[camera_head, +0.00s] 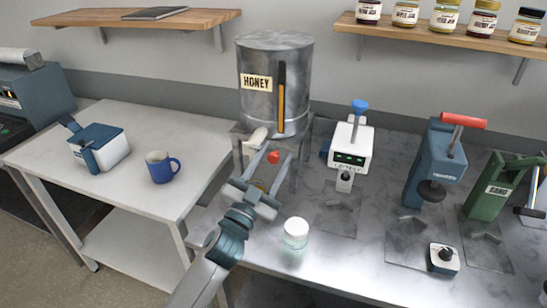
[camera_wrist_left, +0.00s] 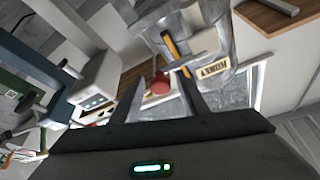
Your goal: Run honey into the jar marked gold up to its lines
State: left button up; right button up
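A grey metal honey tank (camera_head: 262,112) with a HONEY label stands on a stand at the back of the metal bench. Its red tap knob (camera_head: 273,157) is low on the front; the knob also shows in the left wrist view (camera_wrist_left: 160,84). My left gripper (camera_head: 268,168) is open in front of the tap, and the knob appears between its fingers in the wrist view (camera_wrist_left: 164,92). I cannot tell whether they touch it. A small gold-coloured part (camera_head: 259,186) shows behind the gripper, mostly hidden. A clear jar with a white top (camera_head: 296,236) stands in front; no marking is readable. My right gripper is not in view.
A white device with a blue knob (camera_head: 351,148), a blue press with a red handle (camera_head: 437,165) and a green BAND device (camera_head: 492,190) stand to the right. A blue mug (camera_head: 161,168) and a blue-white box (camera_head: 99,148) are on the left table. Shelves hang above.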

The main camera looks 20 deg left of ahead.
pick_arm(q)
jog(key=shift+s, duration=0.1)
jog(key=b+v, duration=0.6)
jog(key=v, duration=1.1)
jog(key=shift+s, duration=0.15)
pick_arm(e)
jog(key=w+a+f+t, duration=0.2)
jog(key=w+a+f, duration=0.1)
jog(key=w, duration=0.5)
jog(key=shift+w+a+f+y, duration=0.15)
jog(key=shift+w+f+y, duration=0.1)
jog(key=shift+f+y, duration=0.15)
pick_arm(q)
jog(key=shift+s+f, duration=0.1)
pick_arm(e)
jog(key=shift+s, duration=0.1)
